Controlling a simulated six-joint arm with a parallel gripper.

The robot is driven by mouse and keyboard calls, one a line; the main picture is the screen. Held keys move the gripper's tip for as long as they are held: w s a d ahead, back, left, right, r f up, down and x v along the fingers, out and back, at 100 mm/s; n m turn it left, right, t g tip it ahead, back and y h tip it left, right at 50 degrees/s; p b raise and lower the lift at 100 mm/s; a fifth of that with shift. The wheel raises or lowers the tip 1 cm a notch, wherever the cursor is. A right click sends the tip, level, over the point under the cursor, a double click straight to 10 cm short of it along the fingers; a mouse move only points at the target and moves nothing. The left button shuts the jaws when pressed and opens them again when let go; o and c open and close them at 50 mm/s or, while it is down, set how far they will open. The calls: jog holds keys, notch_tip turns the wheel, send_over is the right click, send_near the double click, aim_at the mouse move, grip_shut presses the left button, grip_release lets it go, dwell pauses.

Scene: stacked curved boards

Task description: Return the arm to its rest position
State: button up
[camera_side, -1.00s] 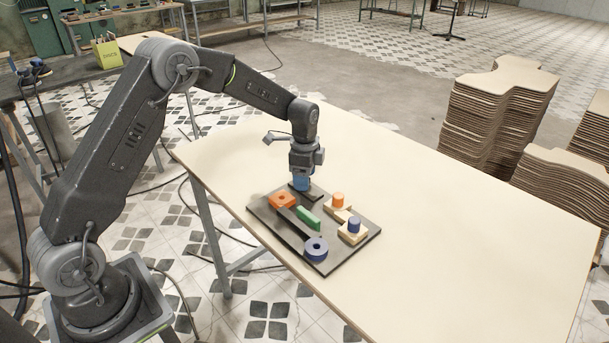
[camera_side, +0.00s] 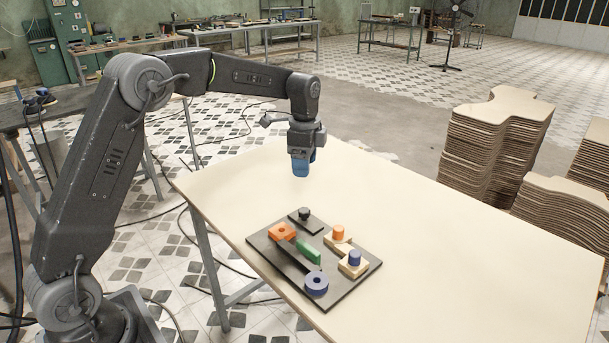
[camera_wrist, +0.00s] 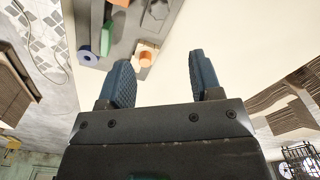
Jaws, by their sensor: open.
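My gripper (camera_side: 302,170) is raised above the cream table (camera_side: 450,235), in the air and clear of the board below it. In the wrist view its two blue fingers (camera_wrist: 160,82) stand apart with nothing between them. The dark board (camera_side: 335,290) lies on the table. It carries an orange block (camera_side: 282,231) with a hole, a green block (camera_side: 309,249), a blue ring (camera_side: 316,284), a wooden piece with an orange peg (camera_side: 338,232), and one with a blue peg (camera_side: 354,258). A black knob (camera_side: 304,213) stands on a dark plate at its far corner.
Stacks of curved boards (camera_side: 492,145) stand on the floor right of the table. A workbench (camera_side: 60,125) with cables is at the left. The right part of the tabletop is bare, and the air around my gripper is free.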

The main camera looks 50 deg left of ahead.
jog(key=shift+r, duration=0.15)
jog(key=s+d+r+n+t, duration=0.1)
jog(key=s+d+r+n, duration=0.2)
jog(key=s+r, duration=0.3)
jog(key=s+d+r+n+t, duration=0.2)
jog(key=s+r, duration=0.1)
jog(key=s, duration=0.5)
jog(key=s+d+f+n+t, duration=0.1)
jog(key=s+n, duration=0.2)
jog(key=s, duration=0.5)
jog(key=s+d+f+n+t, duration=0.1)
jog(key=s+d+n, duration=0.1)
jog(key=s, duration=0.6)
jog(key=shift+s+d+f+n+t, duration=0.15)
jog(key=shift+s+f+n+t, duration=0.2)
jog(key=shift+n, duration=0.35)
